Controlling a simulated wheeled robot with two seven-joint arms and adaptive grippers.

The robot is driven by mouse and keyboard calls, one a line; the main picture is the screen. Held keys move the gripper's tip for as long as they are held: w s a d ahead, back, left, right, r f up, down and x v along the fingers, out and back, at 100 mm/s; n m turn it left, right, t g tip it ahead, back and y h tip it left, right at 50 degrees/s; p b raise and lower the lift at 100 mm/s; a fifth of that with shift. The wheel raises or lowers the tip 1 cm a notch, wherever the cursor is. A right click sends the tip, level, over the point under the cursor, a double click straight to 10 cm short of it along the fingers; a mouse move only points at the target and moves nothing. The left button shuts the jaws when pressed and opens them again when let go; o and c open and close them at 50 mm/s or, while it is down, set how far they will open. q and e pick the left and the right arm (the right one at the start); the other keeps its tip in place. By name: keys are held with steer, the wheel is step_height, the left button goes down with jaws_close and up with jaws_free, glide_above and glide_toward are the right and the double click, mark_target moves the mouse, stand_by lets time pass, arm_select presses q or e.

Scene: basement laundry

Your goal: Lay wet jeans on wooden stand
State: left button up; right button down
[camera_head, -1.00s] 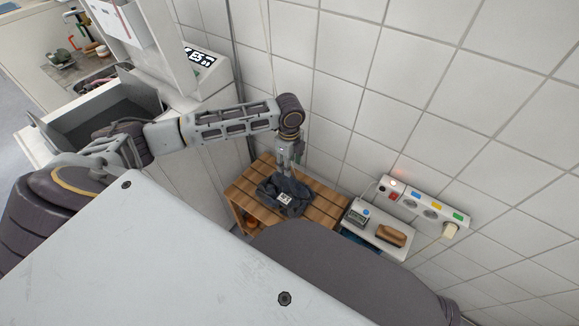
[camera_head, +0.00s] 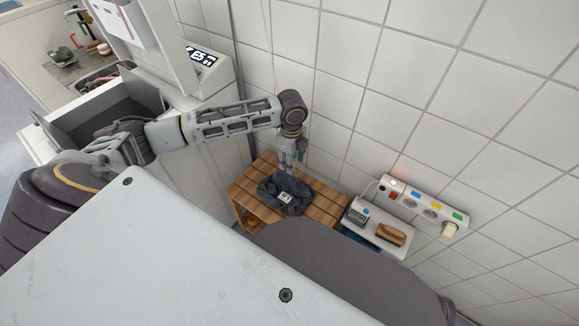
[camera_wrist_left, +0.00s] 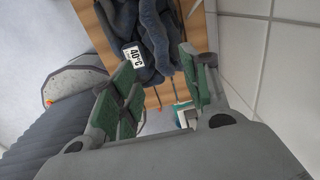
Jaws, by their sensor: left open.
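The dark jeans (camera_head: 284,194) lie crumpled on the slatted wooden stand (camera_head: 325,207), with a small pale label facing up. In the left wrist view the jeans (camera_wrist_left: 153,45) show a white tag reading 40°C, and the wood of the stand (camera_wrist_left: 88,15) shows beside them. My left gripper (camera_head: 287,169) is just above the jeans, pointing down. In the left wrist view its green-padded fingers (camera_wrist_left: 160,88) are apart with nothing between them, and the jeans lie beyond the tips. My right gripper is not seen.
A small white shelf (camera_head: 385,240) with a brown-topped brush (camera_head: 391,235) and a small meter-like device (camera_head: 357,216) stands right of the stand. A power strip (camera_head: 424,208) is on the tiled wall behind.

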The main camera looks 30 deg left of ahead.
arm_select(q)
steer(key=s+d+f+n, duration=0.3)
steer(key=s+d+f, duration=0.1)
steer(key=d, duration=0.1)
steer(key=s+d+f+n+t+h, duration=0.1)
steer(key=s+d+f+n, duration=0.3)
steer(key=s+d+f+n+t+h, duration=0.1)
steer(key=s+d+f+n, duration=0.2)
steer(key=d+f+n, duration=0.1)
steer(key=shift+s+d+f, duration=0.2)
steer(key=shift+d+f, duration=0.05)
steer(key=shift+d, duration=0.15)
steer(key=shift+s+d+f, duration=0.2)
steer(key=shift+d, duration=0.2)
steer(key=s+a+f+n, duration=0.1)
steer(key=s, duration=0.1)
steer(key=s+a+f+n, duration=0.1)
steer(key=s+n, duration=0.1)
steer(key=s+a+f+n+y, duration=0.1)
steer(key=s+n, duration=0.1)
steer(key=shift+s+a+f, duration=0.1)
steer(key=shift+a+f, duration=0.15)
steer(key=shift+a, duration=0.15)
steer(key=shift+s+a+f, duration=0.1)
steer(key=shift+s+a, duration=0.15)
steer(key=shift+s, duration=0.05)
